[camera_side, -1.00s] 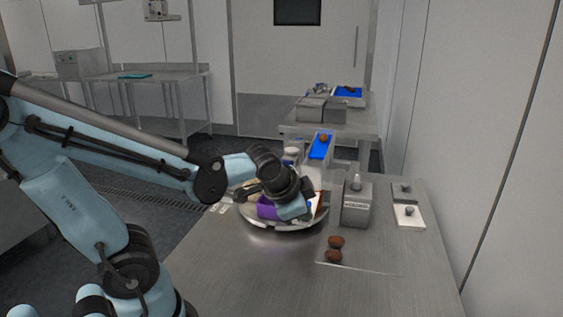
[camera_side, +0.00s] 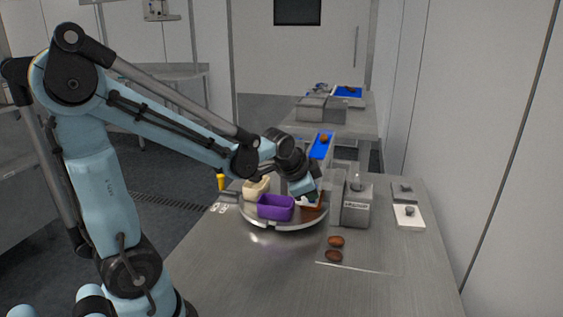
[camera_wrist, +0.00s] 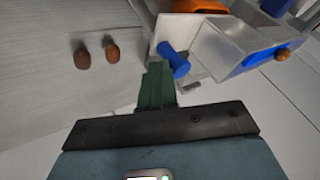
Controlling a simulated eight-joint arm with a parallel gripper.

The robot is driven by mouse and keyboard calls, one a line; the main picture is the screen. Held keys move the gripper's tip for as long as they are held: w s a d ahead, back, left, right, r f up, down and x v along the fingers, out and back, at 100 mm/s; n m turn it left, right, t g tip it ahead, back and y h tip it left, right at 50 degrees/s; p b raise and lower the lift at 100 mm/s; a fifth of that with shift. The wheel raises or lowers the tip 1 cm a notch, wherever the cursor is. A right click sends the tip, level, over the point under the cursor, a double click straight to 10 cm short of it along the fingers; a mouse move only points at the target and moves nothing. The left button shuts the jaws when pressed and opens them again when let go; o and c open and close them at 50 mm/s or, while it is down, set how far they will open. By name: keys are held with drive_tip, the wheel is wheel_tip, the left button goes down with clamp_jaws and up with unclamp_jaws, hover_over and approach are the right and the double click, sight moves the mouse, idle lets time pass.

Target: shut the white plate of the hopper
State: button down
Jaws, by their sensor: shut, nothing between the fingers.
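The hopper is a pale metal chute with a blue floor (camera_side: 321,146) behind the turntable in the side view. Its open trough (camera_wrist: 235,45) shows at the upper right of the wrist view, with a brown date (camera_wrist: 283,54) at its far end. A white plate (camera_wrist: 176,29) with a blue round handle (camera_wrist: 173,61) is at the trough's near end. My gripper (camera_wrist: 157,68) is shut and empty, its green fingertips just left of the blue handle; I cannot tell whether they touch. In the side view my gripper (camera_side: 307,194) is low over the turntable's right part, fingertips unclear.
A turntable (camera_side: 283,227) carries a purple bin (camera_side: 276,208), a cream bin (camera_side: 256,188) and an orange-brown bin (camera_side: 314,213). A grey labelled box (camera_side: 356,208) stands to its right. Two dates (camera_side: 335,247) lie in front.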

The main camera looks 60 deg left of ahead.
drive_tip(key=shift+w+a, duration=0.4)
drive_tip(key=shift+a, duration=0.15)
drive_tip(key=s+d+r, duration=0.6)
drive_tip(key=s+r, duration=0.2)
drive_tip(key=s+d+f+n+h, duration=0.2)
drive_tip(key=s+d+f+n, duration=0.1)
drive_tip(key=d+f, duration=0.3)
drive_tip(key=shift+d+n+h, duration=0.15)
drive_tip(key=shift+n+h, duration=0.15)
drive_tip(key=shift+n, duration=0.6)
